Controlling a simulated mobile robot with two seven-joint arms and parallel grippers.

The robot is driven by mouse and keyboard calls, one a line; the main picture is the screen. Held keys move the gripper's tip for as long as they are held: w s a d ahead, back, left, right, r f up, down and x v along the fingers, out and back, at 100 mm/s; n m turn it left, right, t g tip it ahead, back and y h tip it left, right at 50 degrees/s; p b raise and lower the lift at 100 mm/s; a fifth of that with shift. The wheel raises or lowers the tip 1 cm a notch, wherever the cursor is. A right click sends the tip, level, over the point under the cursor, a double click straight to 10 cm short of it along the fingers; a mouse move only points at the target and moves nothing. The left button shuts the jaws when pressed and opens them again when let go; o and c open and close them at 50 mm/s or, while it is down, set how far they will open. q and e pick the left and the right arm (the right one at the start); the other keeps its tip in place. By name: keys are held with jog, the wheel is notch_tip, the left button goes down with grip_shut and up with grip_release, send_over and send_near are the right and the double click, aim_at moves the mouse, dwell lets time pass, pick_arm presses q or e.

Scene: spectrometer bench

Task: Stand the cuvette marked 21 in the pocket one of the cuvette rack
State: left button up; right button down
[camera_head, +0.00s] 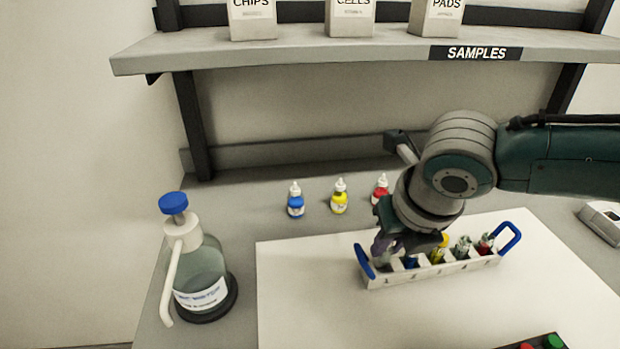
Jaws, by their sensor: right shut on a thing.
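The white cuvette rack (430,273) with blue end handles sits on the white mat, a row of numbered pockets along its front. My right gripper (385,247) points down over its left end, at the pocket marked 1, and is shut on a purplish cuvette (381,244). Fingers and arm hide most of this cuvette; I cannot read its number or tell how deep it sits. Other cuvettes stand farther right in the rack: a blue one (411,262), a yellow one (437,254), a clear greenish one (462,247) and a red one (485,244). My left gripper is out of view.
Blue (295,203), yellow (339,200) and red (381,190) dropper bottles stand behind the mat (310,295). A large pump bottle (203,275) stands at left. A samples shelf (300,55) overhangs the back. The mat's left part is clear.

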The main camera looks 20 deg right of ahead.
jog(key=shift+f, duration=0.2)
jog(key=shift+f+b, duration=0.6)
jog(key=shift+f, duration=0.1)
jog(key=shift+r, duration=0.15)
jog(key=shift+r+p, duration=0.8)
jog(key=shift+p, duration=0.2)
jog(key=shift+s+a, duration=0.1)
jog(key=shift+f, duration=0.25)
dwell(0.3)
jog(key=shift+f+b, duration=0.4)
jog(key=shift+f, duration=0.2)
